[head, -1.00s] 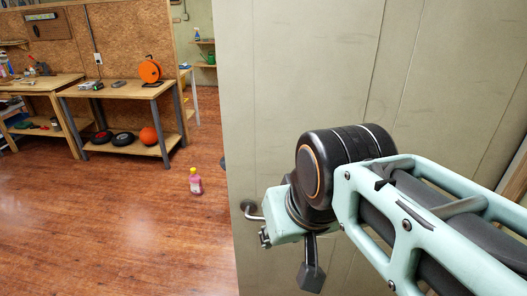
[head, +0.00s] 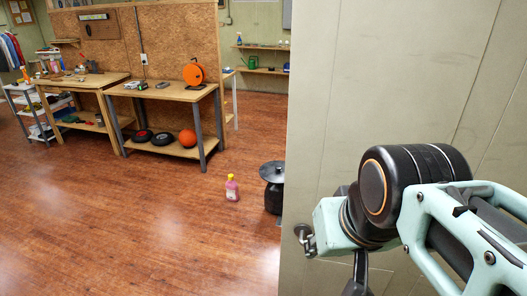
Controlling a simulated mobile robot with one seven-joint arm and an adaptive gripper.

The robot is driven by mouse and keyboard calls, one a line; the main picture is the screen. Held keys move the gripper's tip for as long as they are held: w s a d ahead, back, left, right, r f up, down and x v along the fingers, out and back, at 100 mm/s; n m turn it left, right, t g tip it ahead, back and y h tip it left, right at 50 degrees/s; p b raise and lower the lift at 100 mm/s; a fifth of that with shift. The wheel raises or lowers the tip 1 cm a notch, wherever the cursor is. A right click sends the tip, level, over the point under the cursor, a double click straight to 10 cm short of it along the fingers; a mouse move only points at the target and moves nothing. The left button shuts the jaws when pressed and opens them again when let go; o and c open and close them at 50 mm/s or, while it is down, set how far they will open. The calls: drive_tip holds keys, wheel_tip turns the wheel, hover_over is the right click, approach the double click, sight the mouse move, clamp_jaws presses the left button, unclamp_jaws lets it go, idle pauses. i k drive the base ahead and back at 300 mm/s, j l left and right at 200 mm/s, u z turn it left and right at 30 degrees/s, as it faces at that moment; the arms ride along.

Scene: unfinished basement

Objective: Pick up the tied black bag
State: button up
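A black object (head: 272,196) with a wide flat flared top, a narrow neck and a rounded body stands on the floor in the middle of the head view; it looks like the tied black bag. The pale door-like panel hides part of its right side. My gripper (head: 359,278) is at the lower right, in front of the panel and well apart from the bag. Only a dark part of it shows, cut by the bottom edge, so its opening cannot be told.
A pink bottle (head: 231,188) stands left of the bag. A workbench (head: 165,92) with an orange reel (head: 193,74) and an orange ball (head: 187,138) stands behind. The wooden floor at left is clear.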

sight(273, 193)
drive_tip(key=i+j+z, duration=0.2)
drive_tip(key=i+j, duration=0.25)
drive_tip(key=j, duration=0.15)
drive_tip(key=i+j+z, duration=0.25)
drive_tip(key=j, duration=0.4)
drive_tip(key=i+j+z, duration=0.1)
drive_tip(key=i+j, duration=0.15)
drive_tip(key=j, duration=0.15)
drive_tip(key=i+j+z, duration=0.1)
drive_tip(key=j, duration=0.25)
drive_tip(key=i+j, duration=0.35)
drive_tip(key=j, duration=0.15)
drive_tip(key=i+j, duration=0.3)
drive_tip(key=j, duration=0.2)
drive_tip(key=i+l, duration=0.1)
drive_tip(key=i, duration=0.4)
drive_tip(key=i+l, duration=0.1)
drive_tip(key=i, duration=0.35)
drive_tip(key=i+l, duration=1.15)
drive_tip(key=l, duration=0.15)
drive_tip(key=i+u, duration=0.05)
